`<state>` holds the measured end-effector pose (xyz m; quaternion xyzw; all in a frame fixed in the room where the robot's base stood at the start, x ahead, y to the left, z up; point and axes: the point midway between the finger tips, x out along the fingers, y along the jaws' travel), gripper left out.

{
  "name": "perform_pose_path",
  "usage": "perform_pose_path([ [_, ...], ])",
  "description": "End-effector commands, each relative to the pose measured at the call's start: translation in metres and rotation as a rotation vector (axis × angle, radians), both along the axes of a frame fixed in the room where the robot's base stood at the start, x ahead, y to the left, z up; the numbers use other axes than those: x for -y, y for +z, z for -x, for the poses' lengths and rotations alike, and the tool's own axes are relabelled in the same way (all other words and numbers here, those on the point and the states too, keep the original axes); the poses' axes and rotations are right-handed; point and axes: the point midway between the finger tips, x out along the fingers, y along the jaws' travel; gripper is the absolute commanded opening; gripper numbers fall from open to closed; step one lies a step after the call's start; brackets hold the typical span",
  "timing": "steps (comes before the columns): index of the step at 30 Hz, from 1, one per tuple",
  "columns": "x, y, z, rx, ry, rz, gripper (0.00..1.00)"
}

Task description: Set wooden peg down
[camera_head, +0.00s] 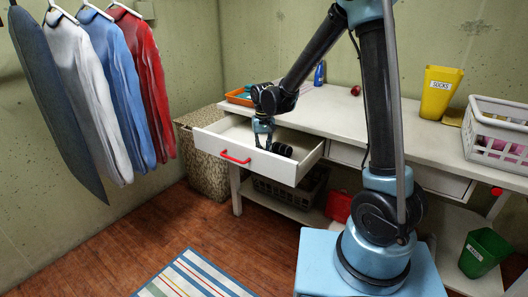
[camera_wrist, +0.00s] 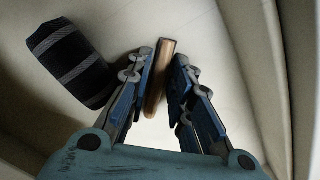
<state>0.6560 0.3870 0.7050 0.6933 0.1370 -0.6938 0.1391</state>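The wooden peg (camera_wrist: 159,75) is a brown rod seen in the wrist view, between the two fingers of my gripper (camera_wrist: 163,62). The fingers are close together with the peg between their tips, and they look shut on it. The peg is low over the pale floor of the open drawer (camera_wrist: 215,75); I cannot tell whether it touches it. In the head view my gripper (camera_head: 263,142) reaches down into the white drawer (camera_head: 240,155) with the red handle. The peg is not distinguishable there.
A dark rolled cloth with grey stripes (camera_wrist: 68,62) lies in the drawer left of my gripper, and shows in the head view (camera_head: 282,150). Drawer walls stand close around. On the white workbench (camera_head: 325,108) are an orange tray (camera_head: 238,97), a yellow bin (camera_head: 440,92) and a white basket (camera_head: 495,140).

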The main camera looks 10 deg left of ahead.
Motion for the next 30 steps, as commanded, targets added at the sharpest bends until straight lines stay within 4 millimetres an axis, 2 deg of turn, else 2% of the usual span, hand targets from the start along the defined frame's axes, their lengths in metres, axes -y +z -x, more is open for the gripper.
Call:
perform_pose_path([
  [7, 0.0, 0.015, 0.0, 0.0, 0.0, 0.0, 0.2],
  [21, 0.0, 0.095, 0.001, 0.0, 0.0, 0.0, 0.2],
  [30, 0.0, 0.12, 0.0, 0.0, 0.0, 0.0, 0.2],
])
